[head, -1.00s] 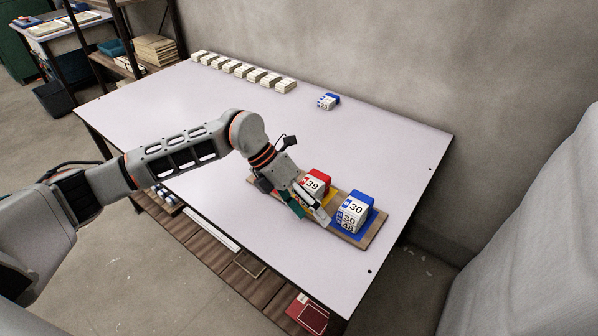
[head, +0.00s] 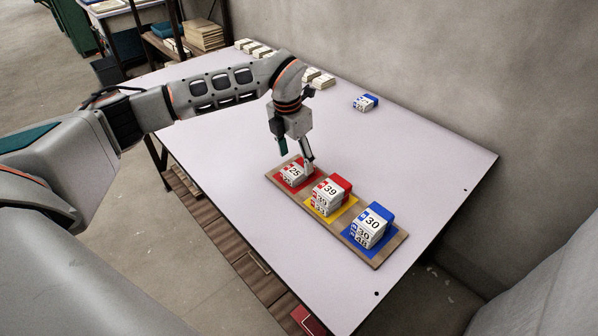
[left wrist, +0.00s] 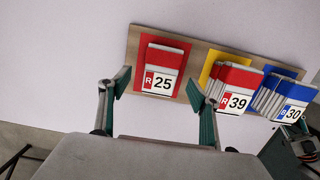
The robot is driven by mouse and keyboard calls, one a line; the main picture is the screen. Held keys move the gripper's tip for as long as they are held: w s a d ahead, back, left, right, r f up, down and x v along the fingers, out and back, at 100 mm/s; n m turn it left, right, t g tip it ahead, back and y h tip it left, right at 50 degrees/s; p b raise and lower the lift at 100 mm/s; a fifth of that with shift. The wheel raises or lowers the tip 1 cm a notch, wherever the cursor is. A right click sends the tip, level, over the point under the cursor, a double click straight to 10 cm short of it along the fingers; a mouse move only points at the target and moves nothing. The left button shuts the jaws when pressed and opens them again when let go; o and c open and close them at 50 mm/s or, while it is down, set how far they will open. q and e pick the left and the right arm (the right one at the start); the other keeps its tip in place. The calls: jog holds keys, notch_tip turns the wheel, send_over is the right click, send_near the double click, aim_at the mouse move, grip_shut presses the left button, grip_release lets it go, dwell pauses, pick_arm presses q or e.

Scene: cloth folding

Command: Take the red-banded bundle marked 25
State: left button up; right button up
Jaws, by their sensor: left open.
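The red-banded bundle marked 25 (head: 295,174) lies on the red pad at the left end of a wooden board (head: 382,251). In the left wrist view the bundle (left wrist: 161,76) shows its R 25 label facing the camera. My left gripper (head: 297,153) is open and points down just above this bundle. In the left wrist view its fingertips (left wrist: 158,84) stand apart, one to each side of the bundle's label, with nothing between them seen to be gripped.
Beside it on the board stand red-banded bundles marked 39 (head: 332,192) on a yellow pad and blue-banded bundles marked 30 (head: 372,224) on a blue pad. Another blue-banded bundle (head: 365,102) lies near the wall. White bundles (head: 320,79) line the back; the table's middle is clear.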

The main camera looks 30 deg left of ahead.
aim_at(298, 168)
pick_arm(q)
jog(key=f, duration=0.4)
jog(key=shift+w+d+f+b, duration=0.15)
jog(key=shift+w+d+b, duration=0.1)
jog(key=shift+b, duration=0.1)
jog(key=c, duration=1.2)
